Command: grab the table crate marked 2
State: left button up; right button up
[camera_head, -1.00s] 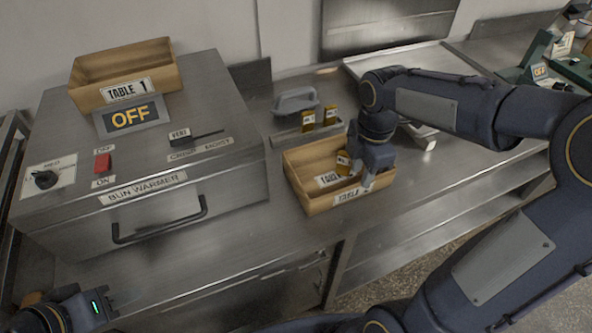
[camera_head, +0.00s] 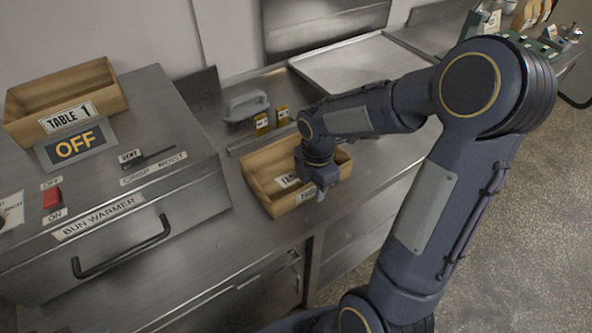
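A tan open crate (camera_head: 266,193) sits on the steel counter right of the bun warmer. Its front label starts with "TABLE"; my gripper hides the number. A white "TABLE" card (camera_head: 287,181) lies inside, its number also covered. Another tan crate (camera_head: 92,83), labelled "TABLE 1", stands on top of the bun warmer. My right gripper (camera_head: 319,191) points down at the front wall of the counter crate, at or over its rim beside the label. Its fingertips are too small and dark to show whether they grip the wall. My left gripper is out of view.
The bun warmer (camera_head: 188,204) with its "OFF" sign (camera_head: 76,146) and front handle fills the left. A grey handled tool (camera_head: 246,105) and yellow tags (camera_head: 262,123) stand behind the crate. A flat tray (camera_head: 352,75) lies farther back. Counter front is clear.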

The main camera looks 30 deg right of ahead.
grip_shut()
jog(key=shift+r, duration=0.1)
